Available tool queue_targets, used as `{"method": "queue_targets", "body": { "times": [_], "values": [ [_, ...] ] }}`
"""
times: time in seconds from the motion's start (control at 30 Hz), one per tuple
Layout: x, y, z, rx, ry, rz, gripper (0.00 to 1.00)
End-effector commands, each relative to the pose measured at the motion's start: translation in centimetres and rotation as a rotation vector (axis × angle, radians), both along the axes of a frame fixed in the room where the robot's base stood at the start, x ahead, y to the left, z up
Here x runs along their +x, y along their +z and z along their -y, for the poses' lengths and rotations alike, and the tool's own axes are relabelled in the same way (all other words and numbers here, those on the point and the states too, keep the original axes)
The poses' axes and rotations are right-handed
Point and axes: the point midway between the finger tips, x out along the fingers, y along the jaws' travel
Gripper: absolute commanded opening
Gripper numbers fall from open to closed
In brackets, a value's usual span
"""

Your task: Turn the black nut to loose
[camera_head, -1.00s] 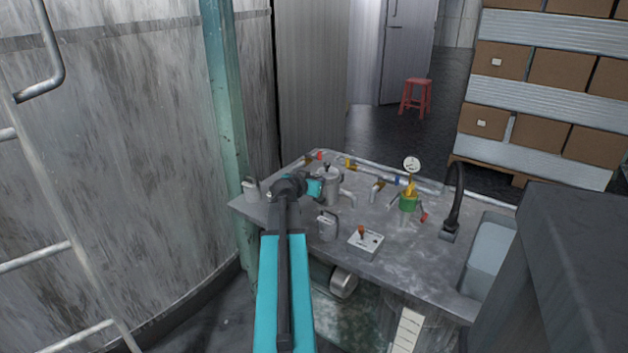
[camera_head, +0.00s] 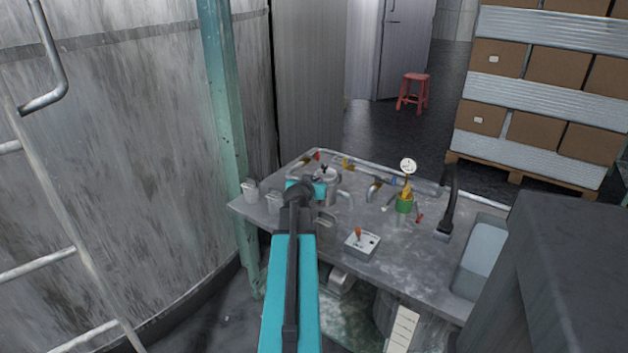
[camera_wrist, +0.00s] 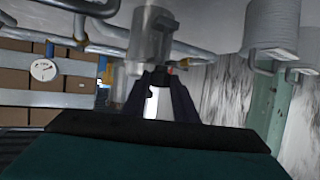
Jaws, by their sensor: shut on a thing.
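My gripper (camera_wrist: 158,82) shows in the wrist view with its two dark fingers closed around a small dark part, which looks like the black nut (camera_wrist: 158,74). This part sits at the end of a grey see-through cylinder (camera_wrist: 150,38), and the fingers hide much of it. In the head view my gripper (camera_head: 312,187) is at the grey pot-like vessel (camera_head: 329,180) on the bench. My arm hides the fingertips there, and I cannot make out the held nut. How far the nut is turned cannot be told.
A large tank (camera_head: 120,120) stands at left.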

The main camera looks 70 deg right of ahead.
Motion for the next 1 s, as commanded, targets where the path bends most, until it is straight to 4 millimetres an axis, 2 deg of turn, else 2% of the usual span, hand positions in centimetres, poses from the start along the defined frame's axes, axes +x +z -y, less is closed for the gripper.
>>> {"method": "queue_targets", "body": {
  "times": [1.0],
  "values": [
    [0.31, -0.07, -0.13, 0.007, 0.141, 0.007, 0.03]
  ]
}}
